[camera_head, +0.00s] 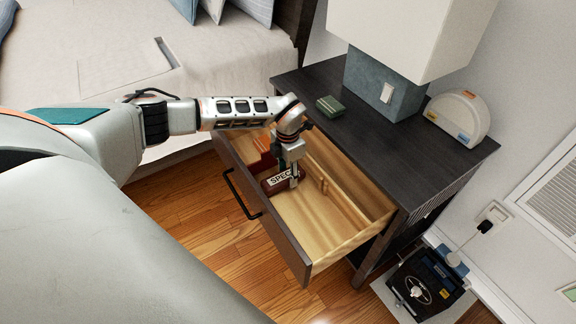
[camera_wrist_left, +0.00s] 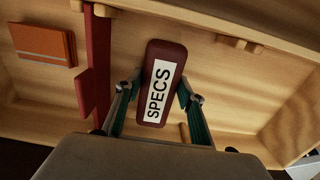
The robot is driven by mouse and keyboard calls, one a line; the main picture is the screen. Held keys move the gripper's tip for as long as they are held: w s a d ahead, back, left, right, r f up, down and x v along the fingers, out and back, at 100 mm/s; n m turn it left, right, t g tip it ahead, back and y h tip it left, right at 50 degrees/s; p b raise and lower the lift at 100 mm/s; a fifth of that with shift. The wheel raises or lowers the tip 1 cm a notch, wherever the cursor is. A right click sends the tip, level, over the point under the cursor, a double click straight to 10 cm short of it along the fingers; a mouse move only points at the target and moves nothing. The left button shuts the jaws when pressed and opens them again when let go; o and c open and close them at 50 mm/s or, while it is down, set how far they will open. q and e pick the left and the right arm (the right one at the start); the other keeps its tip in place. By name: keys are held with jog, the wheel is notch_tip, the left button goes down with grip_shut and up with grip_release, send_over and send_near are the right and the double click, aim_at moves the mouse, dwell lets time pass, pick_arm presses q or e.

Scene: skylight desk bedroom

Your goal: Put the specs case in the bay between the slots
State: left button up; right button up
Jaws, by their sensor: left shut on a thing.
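The specs case (camera_head: 272,183) is a dark maroon case with a white SPECS label, inside the open drawer (camera_head: 344,243). In the left wrist view the case (camera_wrist_left: 165,52) lies between the fingers of my left gripper (camera_wrist_left: 158,92), which is shut on it. In the head view my left gripper (camera_head: 291,176) reaches down into the drawer from above. A red divider (camera_wrist_left: 95,70) stands to the left of the case, by a small wooden slot block (camera_wrist_left: 106,10). Another pair of slot blocks (camera_wrist_left: 238,43) shows to the right, with no divider there. I cannot tell whether the case touches the drawer floor.
An orange item (camera_wrist_left: 44,43) lies beyond the divider. The dark nightstand (camera_head: 412,154) carries a small green box (camera_head: 330,106), a lamp (camera_head: 385,85) and a white rounded object (camera_head: 459,114). The drawer's right part is bare. A bed (camera_head: 110,50) is at the left.

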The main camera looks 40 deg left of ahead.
pick_arm(q)
jog(key=shift+f, duration=0.65)
dwell(0.4)
jog(key=o, duration=1.2)
jog(key=c, duration=0.3)
dwell(0.5)
